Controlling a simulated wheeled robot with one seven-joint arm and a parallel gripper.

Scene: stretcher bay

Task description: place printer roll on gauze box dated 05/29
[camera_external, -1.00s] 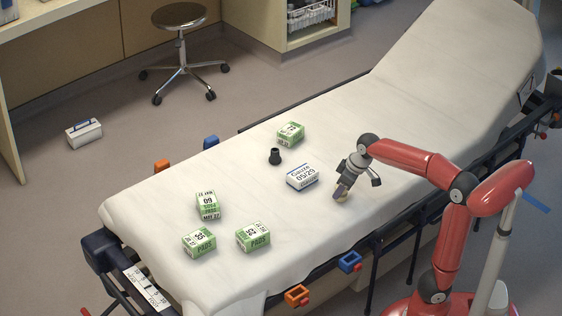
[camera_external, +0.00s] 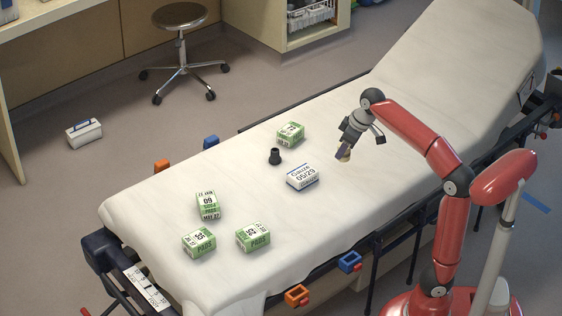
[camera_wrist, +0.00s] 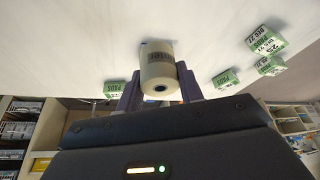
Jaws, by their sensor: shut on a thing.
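My gripper (camera_external: 343,154) is shut on the printer roll (camera_wrist: 158,68), a cream-white cylinder with a dark core hole and dark print on its side. In the wrist view the roll sits between the two jaws. In the external view the roll is small and mostly hidden at the fingertips, held above the stretcher, to the right of and apart from the gauze box. The white and blue gauze box (camera_external: 303,176) marked 05/29 lies flat on the sheet, and its top is bare.
Green and white boxes stand on the stretcher (camera_external: 400,95): one (camera_external: 290,133) behind the gauze box, others (camera_external: 208,205) toward the foot end. A small black cone-like item (camera_external: 275,156) stands just left of the gauze box. Sheet around the gauze box's front is clear.

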